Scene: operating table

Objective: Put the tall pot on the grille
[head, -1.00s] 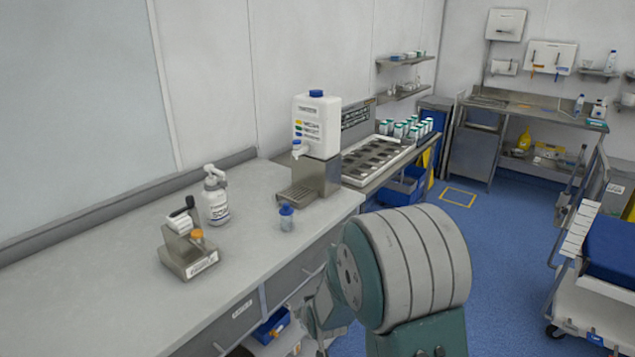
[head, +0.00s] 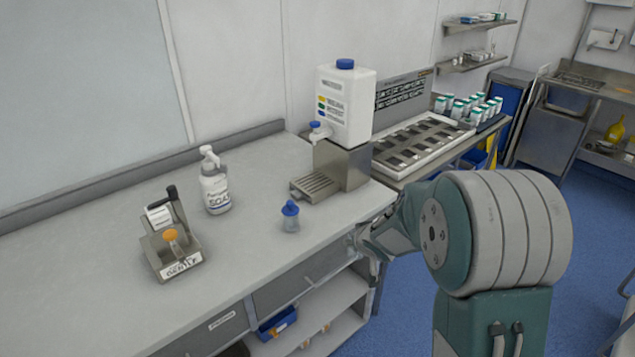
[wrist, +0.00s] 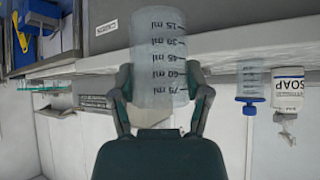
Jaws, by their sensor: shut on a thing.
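In the wrist view my gripper (wrist: 160,95) is shut on a tall translucent pot (wrist: 158,42) with ml marks, its two fingers on either side of it. The pot cannot be made out in the head view, where my arm covers much of the gripper area by the counter's front edge. The metal grille (head: 316,187) juts out under the tap of a white dispenser (head: 346,103) on its steel stand. Nothing stands on the grille.
A small blue-capped pot (head: 290,218) stands on the counter (head: 100,238) in front of the grille; it also shows in the wrist view (wrist: 250,85). A soap bottle (head: 215,187) and a metal holder (head: 170,245) stand to the left. A slotted tray (head: 420,140) lies right.

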